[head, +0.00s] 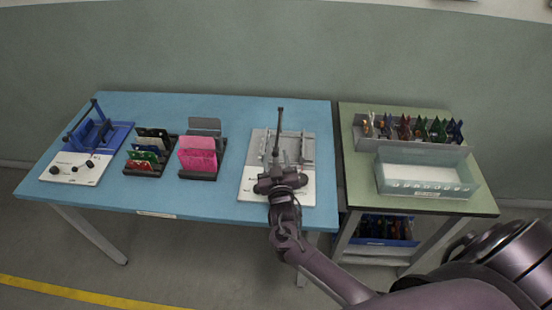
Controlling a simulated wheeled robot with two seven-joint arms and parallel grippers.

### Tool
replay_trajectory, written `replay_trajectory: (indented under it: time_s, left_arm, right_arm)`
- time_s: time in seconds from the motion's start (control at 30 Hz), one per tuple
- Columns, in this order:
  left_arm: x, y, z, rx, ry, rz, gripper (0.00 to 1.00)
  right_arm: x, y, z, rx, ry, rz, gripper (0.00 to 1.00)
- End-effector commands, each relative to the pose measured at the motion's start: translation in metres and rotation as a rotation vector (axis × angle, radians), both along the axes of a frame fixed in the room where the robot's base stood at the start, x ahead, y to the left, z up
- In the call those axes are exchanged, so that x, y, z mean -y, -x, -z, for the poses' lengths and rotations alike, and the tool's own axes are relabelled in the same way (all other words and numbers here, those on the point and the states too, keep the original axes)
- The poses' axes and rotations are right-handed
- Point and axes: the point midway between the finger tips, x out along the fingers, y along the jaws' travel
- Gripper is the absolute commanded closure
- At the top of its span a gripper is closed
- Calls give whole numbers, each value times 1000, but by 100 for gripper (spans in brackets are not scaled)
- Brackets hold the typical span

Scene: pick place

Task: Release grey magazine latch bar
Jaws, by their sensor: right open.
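The grey magazine (300,150) sits on a white board (248,188) at the right end of the blue table. A dark bar (279,122) with a thicker top end stands nearly upright at the magazine; it looks like the latch bar. My right gripper (277,175) is open over the near part of the magazine, at the bar's lower end. The gripper hides the bar's foot and part of the magazine. I cannot tell whether the fingers touch the bar. My left gripper is not in view.
A blue fixture (120,132), a dark rack (137,169) and a rack of pink boards (198,156) stand further left on the blue table (230,110). The green table (355,190) at right carries a rack of coloured items (405,129) and a translucent bin (455,190).

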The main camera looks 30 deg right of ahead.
Motion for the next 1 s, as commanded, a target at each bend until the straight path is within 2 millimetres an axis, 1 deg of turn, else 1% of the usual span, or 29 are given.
replay_trajectory:
  time_s: [0.23, 0.5, 0.57, 0.87, 1.0]
  left_arm:
    - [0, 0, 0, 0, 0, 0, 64]
    - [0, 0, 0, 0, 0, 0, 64]
    - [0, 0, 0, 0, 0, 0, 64]
    - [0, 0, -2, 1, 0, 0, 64]
    - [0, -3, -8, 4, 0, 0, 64]
  right_arm:
    - [0, -1, 0, -1, 0, 0, 57]
    - [0, -1, 0, -1, 0, 0, 93]
    - [0, -1, 0, -1, 0, 0, 100]
    - [0, -2, -2, -4, -4, 0, 100]
    - [0, -12, -11, -26, -19, 1, 100]
